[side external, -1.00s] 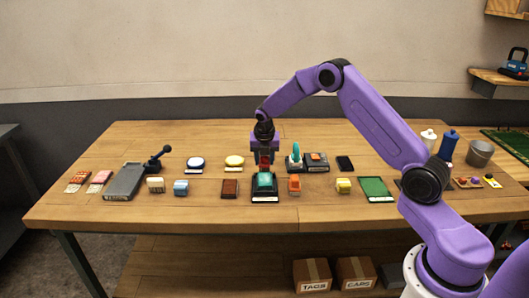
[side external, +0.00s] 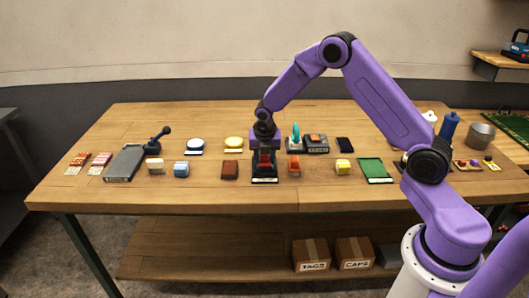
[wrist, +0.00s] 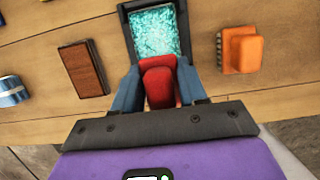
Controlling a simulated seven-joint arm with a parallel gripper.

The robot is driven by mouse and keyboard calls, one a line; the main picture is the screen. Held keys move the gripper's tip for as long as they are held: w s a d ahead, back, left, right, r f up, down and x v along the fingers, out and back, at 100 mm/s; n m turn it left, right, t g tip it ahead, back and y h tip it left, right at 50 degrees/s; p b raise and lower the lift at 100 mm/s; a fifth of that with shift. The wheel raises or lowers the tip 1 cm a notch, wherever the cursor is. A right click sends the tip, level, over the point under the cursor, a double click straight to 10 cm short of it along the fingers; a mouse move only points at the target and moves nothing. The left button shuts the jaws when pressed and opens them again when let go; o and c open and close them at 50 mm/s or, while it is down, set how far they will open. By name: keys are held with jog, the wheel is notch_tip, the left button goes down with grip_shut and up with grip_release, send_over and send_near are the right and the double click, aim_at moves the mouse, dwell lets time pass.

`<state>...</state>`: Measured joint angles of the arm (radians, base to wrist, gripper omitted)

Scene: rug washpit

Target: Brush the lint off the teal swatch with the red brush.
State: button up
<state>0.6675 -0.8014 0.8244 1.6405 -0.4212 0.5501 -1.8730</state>
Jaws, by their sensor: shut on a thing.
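My gripper (wrist: 158,92) is shut on the red brush (wrist: 160,82), with a blue finger on each side of it. The teal swatch (wrist: 153,30) lies in a dark tray (wrist: 127,30) just ahead of the brush in the wrist view. Pale flecks cover the swatch. In the side view the gripper (side external: 264,164) is low over the tray, and the swatch is hidden behind gripper and brush. I cannot tell whether the bristles touch the swatch.
An orange brush-like block (wrist: 243,50) stands close on the right, and a brown block (wrist: 84,68) lies on the left. A teal-handled tool (side external: 295,136) stands behind. A green board (side external: 373,170) lies farther right. The table's front edge is close.

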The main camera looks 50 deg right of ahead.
jog(key=shift+s+a, duration=0.3)
jog(key=shift+s, duration=0.05)
jog(key=shift+w+d, duration=2.9)
jog(key=shift+w+d+r, duration=0.15)
notch_tip(320, 180, up, 8)
